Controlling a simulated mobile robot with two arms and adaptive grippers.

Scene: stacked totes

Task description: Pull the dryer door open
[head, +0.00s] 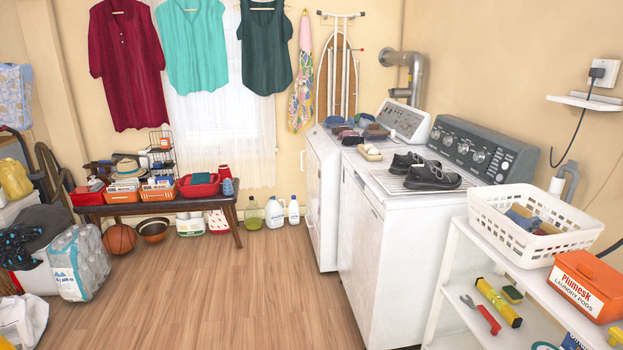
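Two white machines stand side by side along the right wall. The farther one (323,190), below a silver vent pipe, looks like the dryer. Its front faces left and is seen at a steep angle, with a small handle (303,160) sticking out near its upper edge. Its door appears shut, though the angle makes this hard to judge. The nearer machine (385,265) has a grey control panel (480,147) and partly hides the farther one. Neither of my grippers shows in the head view.
Open wooden floor (230,290) lies before the machines. A white shelf cart (520,275) with a basket (535,225) stands at the near right. Bottles (274,212) stand by the back wall, beside a bench (150,208). Shoes (432,176) sit on the nearer machine.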

